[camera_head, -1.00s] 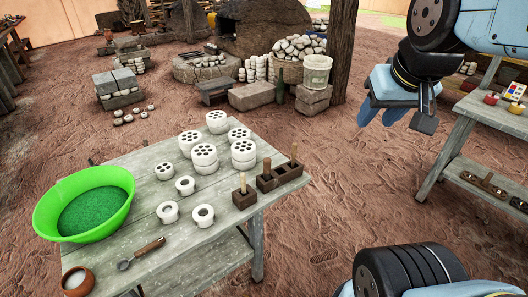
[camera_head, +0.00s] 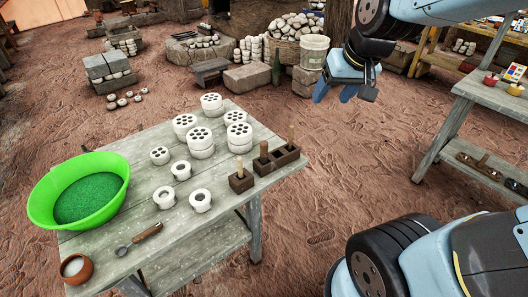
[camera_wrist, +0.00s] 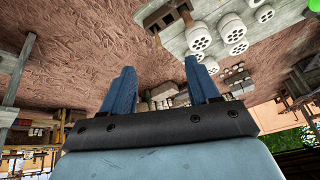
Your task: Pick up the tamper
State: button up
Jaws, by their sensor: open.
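Short wooden handles stand upright in dark wooden blocks at the right edge of the grey plank table (camera_head: 180,240). A pale handle (camera_head: 240,166) is in the front block (camera_head: 242,183), a brown handle (camera_head: 264,151) in the middle and a pale one (camera_head: 291,135) at the back. The tamper seems to be one of these; I cannot tell which, as their lower ends are hidden. My gripper (camera_head: 334,94) is open and empty in the air, to the right of and above the blocks. In the wrist view its blue fingers (camera_wrist: 160,75) are apart, and a dark block (camera_wrist: 166,14) shows at the top.
Perforated white pieces (camera_head: 201,138) and small white cups (camera_head: 200,200) stand left of the blocks. A green basin (camera_head: 45,205), a spoon-like tool (camera_head: 140,238) and a small bowl (camera_head: 77,267) are farther left. Another table (camera_head: 485,115) stands at the right. Bare ground lies between.

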jog(key=w+a+f+n, duration=0.1)
jog(key=w+a+f, duration=0.65)
jog(key=f, duration=0.25)
jog(key=n, duration=0.1)
send_near(263, 151)
jog(key=shift+g+h, duration=0.3)
jog(key=shift+w+d+x, duration=0.1)
jog(key=shift+w+x, duration=0.05)
jog(key=shift+x, duration=1)
jog(key=shift+w+d+x, duration=0.1)
jog(key=shift+w+x, duration=0.1)
jog(key=shift+x, duration=0.95)
jog(key=shift+w+d+x, duration=0.1)
jog(key=shift+w+x, duration=0.05)
jog(key=shift+x, duration=0.95)
jog(key=shift+w+a+x, duration=0.15)
jog(key=shift+x, duration=1.15)
jog(key=shift+w+a+x, duration=0.15)
jog(key=shift+w+x, duration=0.05)
jog(key=shift+x, duration=1.1)
jog(key=shift+r, duration=0.2)
jog(key=c, duration=1)
jog(key=shift+c, duration=0.2)
